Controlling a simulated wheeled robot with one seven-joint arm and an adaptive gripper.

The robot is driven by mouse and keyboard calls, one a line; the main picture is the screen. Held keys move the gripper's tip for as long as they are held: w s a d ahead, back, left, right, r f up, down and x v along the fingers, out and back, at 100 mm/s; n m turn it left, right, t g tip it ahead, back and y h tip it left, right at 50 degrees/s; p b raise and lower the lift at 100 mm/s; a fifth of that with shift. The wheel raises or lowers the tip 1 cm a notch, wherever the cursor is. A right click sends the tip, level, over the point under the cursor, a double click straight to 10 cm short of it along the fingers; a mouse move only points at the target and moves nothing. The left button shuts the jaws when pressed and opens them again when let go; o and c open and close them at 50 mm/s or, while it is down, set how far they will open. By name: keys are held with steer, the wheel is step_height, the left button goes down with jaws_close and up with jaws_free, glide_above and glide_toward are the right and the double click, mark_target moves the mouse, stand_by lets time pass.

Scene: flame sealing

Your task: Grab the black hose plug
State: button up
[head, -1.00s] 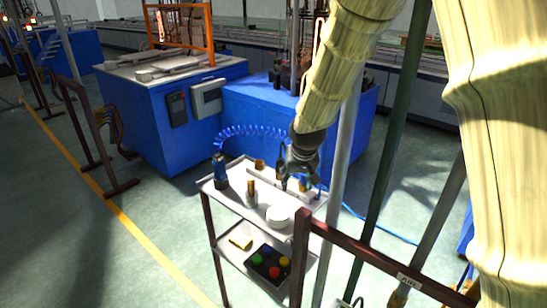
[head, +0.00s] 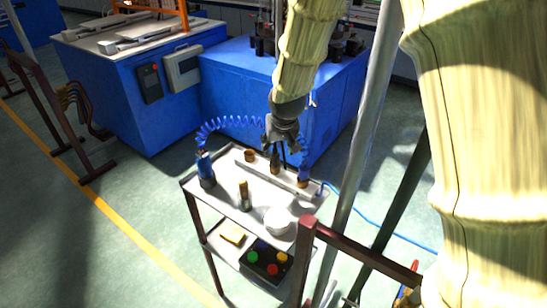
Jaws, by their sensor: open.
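My gripper (head: 277,158), dark grey, hangs fingers down over the back part of the grey trolley's top shelf (head: 222,201). Its fingers are thin and dark and stand apart. A brass-coloured piece (head: 275,168) shows just below the fingertips; I cannot tell whether they touch. Another brass-based piece (head: 303,182) stands to the right, below the end of the blue coiled hose (head: 228,122). I cannot clearly tell the black hose plug from the dark fingers at this size.
A blue bottle-like tool (head: 205,168) stands at the shelf's left, a brass-topped cylinder (head: 244,195) in the middle and a white round dish (head: 278,219) in front. A button box (head: 266,262) is on the lower shelf. A brown railing (head: 350,249) stands in front.

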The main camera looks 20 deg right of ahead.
mark_target(275, 150)
steer(key=w+f, duration=0.3)
steer(key=shift+w+f+p, duration=0.2)
steer(key=shift+p, duration=0.15)
steer(key=shift+f, duration=0.2)
steer(key=shift+s+d+f+p, duration=0.1)
steer(key=shift+s+f+p, duration=0.3)
steer(key=shift+p, duration=0.55)
steer(key=x, duration=0.3)
steer(key=shift+w, duration=0.35)
steer(key=shift+s+r, duration=0.3)
steer(key=shift+s, duration=0.15)
steer(key=shift+c, duration=0.3)
steer(key=shift+w+f, duration=0.2)
steer(key=shift+w, duration=0.05)
steer(key=c, duration=1)
steer(key=shift+s+r, duration=0.15)
steer(key=shift+c, duration=0.5)
